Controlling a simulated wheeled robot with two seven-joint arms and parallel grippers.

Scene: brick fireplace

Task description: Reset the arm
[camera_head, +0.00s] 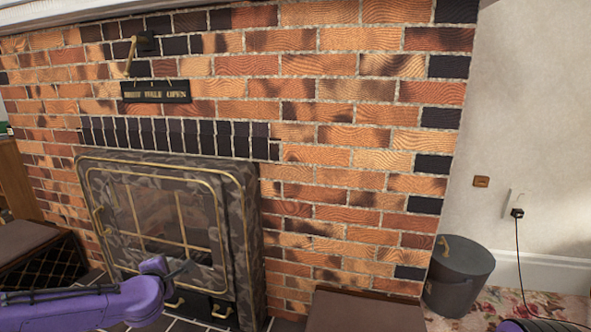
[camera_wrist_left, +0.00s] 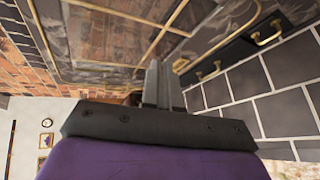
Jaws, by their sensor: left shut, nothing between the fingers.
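My left arm comes in from the lower left, purple, and ends in my left gripper (camera_head: 183,268) in front of the fireplace stove. In the left wrist view the two grey fingers of the left gripper (camera_wrist_left: 161,72) lie together, shut, with nothing held. The stove (camera_head: 250,235) has a dark mottled body and brass trim. I cannot tell from these frames whether the fingers touch it. A small piece of purple at the bottom right looks like my right arm; the right gripper does not show.
A brick wall (camera_head: 350,160) surrounds the stove, with a dark "open" sign (camera_head: 156,91) on it. A dark lidded bin (camera_head: 459,280) stands right of it, near a wall plug with a black cable (camera_head: 519,250). Brown-topped boxes flank the stove. Dark tiles (camera_wrist_left: 265,95) cover the hearth.

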